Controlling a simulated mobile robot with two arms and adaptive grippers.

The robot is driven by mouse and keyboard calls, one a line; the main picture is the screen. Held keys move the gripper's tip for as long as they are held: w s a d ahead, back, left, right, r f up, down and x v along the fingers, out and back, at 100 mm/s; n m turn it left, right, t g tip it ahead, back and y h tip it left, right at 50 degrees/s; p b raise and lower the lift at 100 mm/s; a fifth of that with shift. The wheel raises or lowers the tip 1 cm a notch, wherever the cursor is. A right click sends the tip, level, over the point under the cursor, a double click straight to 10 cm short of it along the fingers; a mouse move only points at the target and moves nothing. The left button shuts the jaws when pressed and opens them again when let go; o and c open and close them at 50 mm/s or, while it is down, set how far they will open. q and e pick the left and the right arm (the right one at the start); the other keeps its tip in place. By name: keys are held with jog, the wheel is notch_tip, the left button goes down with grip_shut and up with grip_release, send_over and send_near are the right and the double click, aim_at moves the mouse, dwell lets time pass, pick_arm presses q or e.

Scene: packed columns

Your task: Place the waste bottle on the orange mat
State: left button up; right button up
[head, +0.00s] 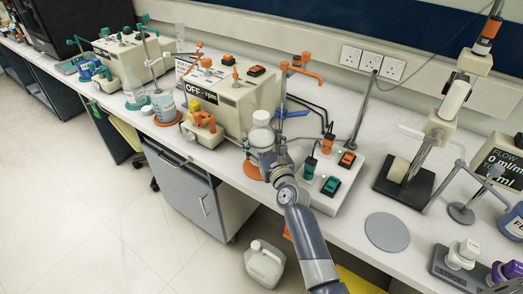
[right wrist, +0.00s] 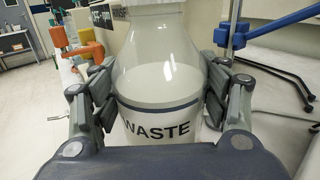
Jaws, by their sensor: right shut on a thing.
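The waste bottle (head: 262,135) is clear with a white top and stands upright. In the right wrist view the waste bottle (right wrist: 158,90) fills the middle, with a black WASTE label and pale contents. My right gripper (head: 268,158) is shut around its body, one finger on each side. An orange mat (head: 252,170) shows at the bottle's lower left, partly hidden by my gripper. I cannot tell whether the bottle's base touches it. Another orange mat (head: 168,119) lies under a flask (head: 164,105) farther left. My left gripper is not in view.
A beige pump box (head: 235,92) marked OFF stands just behind the bottle. A switch box (head: 325,180) is close on the right. A bare grey mat (head: 387,232) lies on the bench at the right. The bench's front edge is near my arm.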

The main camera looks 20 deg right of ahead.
jog(key=shift+f+b, duration=1.35)
jog(key=shift+f, duration=0.1)
jog(key=shift+f, duration=0.15)
jog(key=o, duration=1.5)
jog(key=shift+f, duration=0.1)
jog(key=shift+s, duration=0.1)
jog(key=shift+r, duration=0.2)
jog(key=s, duration=1.2)
jog(key=shift+d, duration=0.2)
